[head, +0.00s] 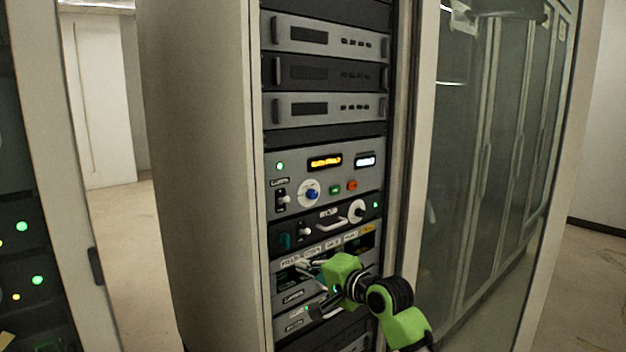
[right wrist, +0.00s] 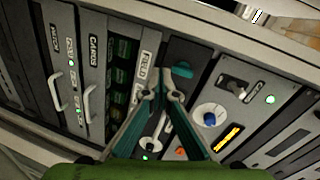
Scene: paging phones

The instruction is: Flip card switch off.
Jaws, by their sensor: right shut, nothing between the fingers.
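My right gripper (head: 303,267) is in front of the lower rack units in the head view, by the labelled card bay (head: 368,240). In the right wrist view its two fingers (right wrist: 166,88) are together at the tips and empty. Behind them are the green cards (right wrist: 121,75) and a panel lettered CARDS (right wrist: 95,55). A small toggle switch (head: 304,232) sits on the unit above the bay, left of a white dial (head: 357,210). I cannot tell which switch is the card switch, its position, or whether the fingers touch anything. My left gripper is not in view.
A panel with a blue knob (head: 312,194), another toggle (head: 281,199) and lit displays (head: 325,162) is above. Silver handles (right wrist: 56,90) stick out from the lower units. A rack door (head: 480,150) stands at the right. Floor (head: 130,240) shows at the left.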

